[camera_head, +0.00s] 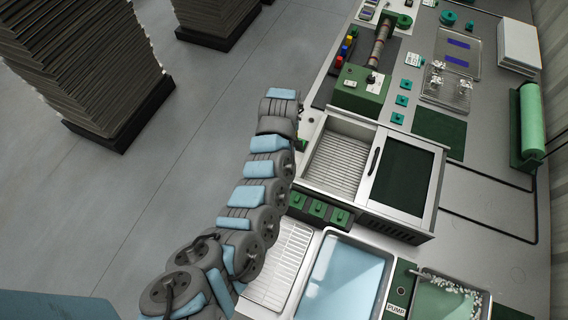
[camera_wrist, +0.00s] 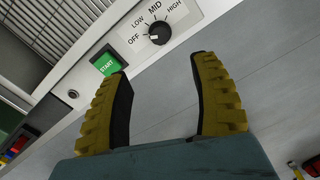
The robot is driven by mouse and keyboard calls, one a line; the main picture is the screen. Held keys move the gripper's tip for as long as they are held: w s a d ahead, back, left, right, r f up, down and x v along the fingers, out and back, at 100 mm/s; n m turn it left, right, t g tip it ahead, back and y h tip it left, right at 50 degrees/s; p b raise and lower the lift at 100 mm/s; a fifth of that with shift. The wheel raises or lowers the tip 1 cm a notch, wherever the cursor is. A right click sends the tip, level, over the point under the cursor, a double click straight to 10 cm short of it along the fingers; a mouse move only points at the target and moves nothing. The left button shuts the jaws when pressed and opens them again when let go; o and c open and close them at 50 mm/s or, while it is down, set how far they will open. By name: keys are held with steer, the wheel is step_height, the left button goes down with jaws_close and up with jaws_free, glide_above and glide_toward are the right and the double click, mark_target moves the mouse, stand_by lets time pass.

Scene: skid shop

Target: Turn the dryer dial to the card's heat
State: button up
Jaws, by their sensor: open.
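The dryer dial (camera_wrist: 159,32) is a black round knob on a pale panel, marked OFF, LOW, MID and HIGH. Its white mark appears to point left, towards OFF. A green START button (camera_wrist: 107,65) sits left of it. My gripper (camera_wrist: 162,66) is open, its two yellow ribbed fingers apart and empty. The dial lies beyond the fingertips, between their lines, not touched. In the head view the dryer (camera_head: 340,155) seems to be the unit with a slatted bay and dark panel; my arm hides its dial side and my gripper. No heat card is readable.
A blue-water basin (camera_head: 345,280) and a ribbed drainer (camera_head: 282,262) stand nearer on the bench. A green fixture (camera_head: 360,90) and a small white card (camera_head: 413,60), too small to read, lie farther along. Stacked dark sheets (camera_head: 75,60) stand on the floor at left; open floor lies between.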

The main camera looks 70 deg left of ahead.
step_height(320, 180, down, 6)
steer(key=shift+a+f+b, duration=0.1)
steer(key=shift+f+b, duration=0.25)
steer(key=shift+f, duration=1)
steer(key=shift+f+b, duration=1.7)
steer(key=shift+f, duration=1)
jaws_close()
